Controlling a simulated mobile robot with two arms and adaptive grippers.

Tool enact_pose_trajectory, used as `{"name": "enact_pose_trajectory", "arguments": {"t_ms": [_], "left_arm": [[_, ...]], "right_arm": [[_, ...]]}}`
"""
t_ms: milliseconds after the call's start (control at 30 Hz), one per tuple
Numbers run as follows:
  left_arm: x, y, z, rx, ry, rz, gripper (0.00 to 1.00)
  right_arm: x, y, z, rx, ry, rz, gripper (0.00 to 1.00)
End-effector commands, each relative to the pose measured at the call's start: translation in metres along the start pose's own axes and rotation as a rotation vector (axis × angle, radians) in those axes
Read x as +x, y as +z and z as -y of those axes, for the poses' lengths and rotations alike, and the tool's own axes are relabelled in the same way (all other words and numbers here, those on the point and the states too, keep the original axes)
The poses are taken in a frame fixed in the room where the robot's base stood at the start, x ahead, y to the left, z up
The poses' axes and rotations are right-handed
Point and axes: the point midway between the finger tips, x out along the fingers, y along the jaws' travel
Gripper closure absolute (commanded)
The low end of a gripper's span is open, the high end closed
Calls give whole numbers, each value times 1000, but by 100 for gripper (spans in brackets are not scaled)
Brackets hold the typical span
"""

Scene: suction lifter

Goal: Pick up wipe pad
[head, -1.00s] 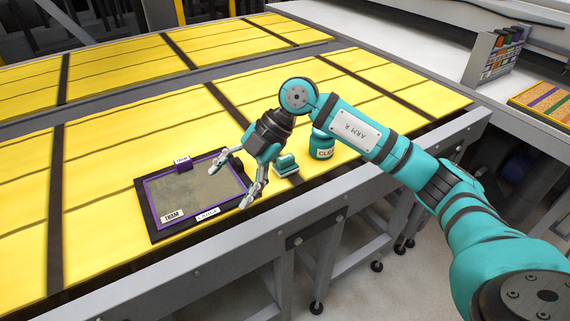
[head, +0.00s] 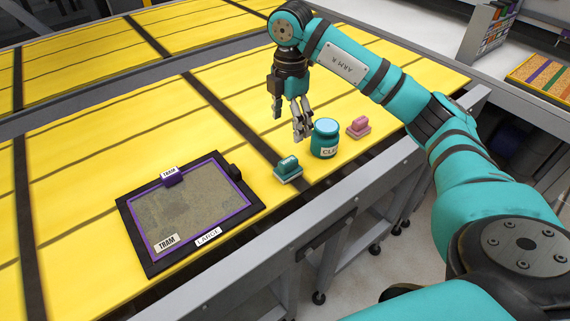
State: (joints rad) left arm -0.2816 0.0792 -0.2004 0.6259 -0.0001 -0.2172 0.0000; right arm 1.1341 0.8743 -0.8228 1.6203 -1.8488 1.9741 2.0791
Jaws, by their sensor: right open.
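Two small block-like pads with handles stand near the table's front edge; I cannot tell which is the wipe pad. The teal pad (head: 287,170) is left of a teal jar (head: 326,139) with a partly readable "CLE" label. The pink pad (head: 358,128) is right of the jar. My right gripper (head: 290,125) points down with its fingers apart and empty. In the picture it is just above the teal pad and left of the jar, whose edge a finger comes close to. I cannot tell its height above the table. My left gripper is not in view.
A dark tray (head: 140,238) with a purple inner frame, a grey sheet and "TRAM" and "LARGE" labels lies at the left. The yellow table (head: 90,150) is otherwise clear around it. A grey rail (head: 325,215) runs along the front edge. A rack (head: 490,35) stands at the upper right.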

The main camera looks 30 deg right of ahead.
Motion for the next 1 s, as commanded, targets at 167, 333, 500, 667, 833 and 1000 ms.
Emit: {"name": "enact_pose_trajectory", "arguments": {"t_ms": [167,333,500,667,833,1000], "left_arm": [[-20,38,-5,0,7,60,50],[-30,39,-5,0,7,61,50],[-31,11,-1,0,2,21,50],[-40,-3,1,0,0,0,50],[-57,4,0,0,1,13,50],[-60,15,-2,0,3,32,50]], "right_arm": [[38,0,1,-2,-6,0,25],[71,0,1,-1,-4,-1,25],[88,0,0,-2,0,-1,25],[98,-1,0,-2,-3,0,25],[125,-2,0,-2,-4,-1,25],[141,-2,-1,-3,1,-1,25]]}}
